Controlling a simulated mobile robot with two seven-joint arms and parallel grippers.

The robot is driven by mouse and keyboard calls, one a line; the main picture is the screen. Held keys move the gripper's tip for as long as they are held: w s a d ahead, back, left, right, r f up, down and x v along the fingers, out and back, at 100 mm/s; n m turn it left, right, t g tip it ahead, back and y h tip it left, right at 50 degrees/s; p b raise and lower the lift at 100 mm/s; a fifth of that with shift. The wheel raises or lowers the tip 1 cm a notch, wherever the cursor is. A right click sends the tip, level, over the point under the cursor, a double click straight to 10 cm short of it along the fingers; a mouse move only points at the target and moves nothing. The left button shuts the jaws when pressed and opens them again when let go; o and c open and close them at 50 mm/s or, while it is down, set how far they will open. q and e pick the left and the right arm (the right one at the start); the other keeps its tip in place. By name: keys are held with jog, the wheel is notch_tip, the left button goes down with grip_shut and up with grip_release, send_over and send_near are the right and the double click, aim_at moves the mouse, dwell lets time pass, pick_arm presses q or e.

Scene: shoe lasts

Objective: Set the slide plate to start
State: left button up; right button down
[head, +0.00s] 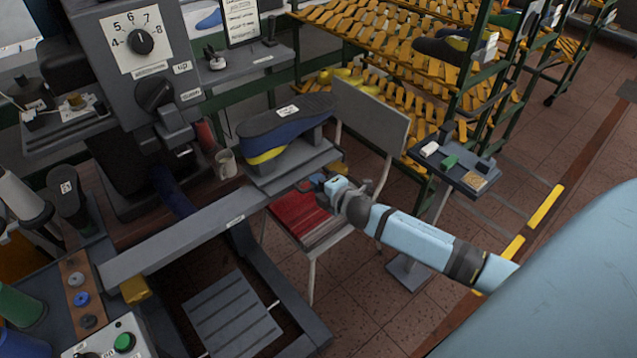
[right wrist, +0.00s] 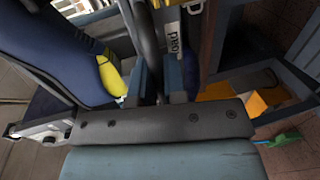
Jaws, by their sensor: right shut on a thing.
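The slide plate (head: 292,168) is a grey plate on the long grey rail (head: 185,235), near the rail's right end. A shoe last with a dark sole and blue and yellow sides (head: 285,130) lies sole up on it; it also fills the left of the right wrist view (right wrist: 55,60). My right gripper (head: 318,184) is at the plate's front right edge. It is shut on a dark bar-like handle (right wrist: 146,40), which runs between its fingers in the right wrist view. The fingers hide part of the handle. My left gripper is not in view.
A grey machine with a numbered dial (head: 141,41) stands at the left. A chair with a red seat (head: 300,212) is behind the rail. A small stand (head: 455,170) is to the right. Yellow-shelved racks (head: 400,50) stand at the back.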

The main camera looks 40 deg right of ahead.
jog(key=a, duration=0.7)
jog(key=s+a, duration=0.1)
jog(key=a, duration=1.4)
jog(key=shift+s+a, duration=0.15)
jog(key=shift+s, duration=0.2)
jog(key=c, duration=1.2)
grip_release()
jog(key=b+v, duration=0.2)
jog(key=v, duration=1.1)
jog(key=shift+s, duration=0.4)
